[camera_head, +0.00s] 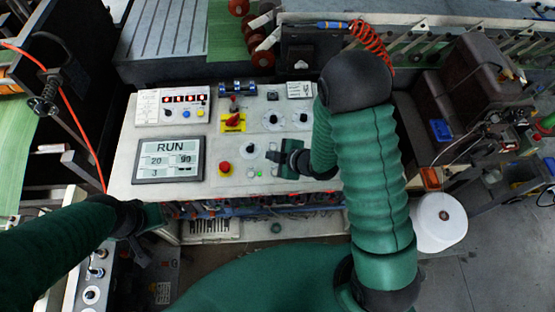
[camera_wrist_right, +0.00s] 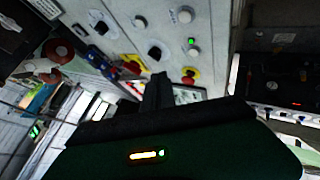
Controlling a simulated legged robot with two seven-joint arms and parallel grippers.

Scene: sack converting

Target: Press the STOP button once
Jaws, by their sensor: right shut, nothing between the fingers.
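The control panel (camera_head: 205,190) is a pale sloped desk with buttons and knobs. No STOP lettering is readable. Contact cannot be told. My left gripper (camera_head: 150,217) is at the panel's lower left, its fingers unclear.
The display (camera_head: 169,160) reads RUN. A red switch on a yellow plate (camera_head: 233,122), black knobs (camera_head: 272,119) and a box with red digits (camera_head: 172,106) are on the panel. A white roll (camera_head: 439,222) stands on the right. Machinery surrounds the panel.

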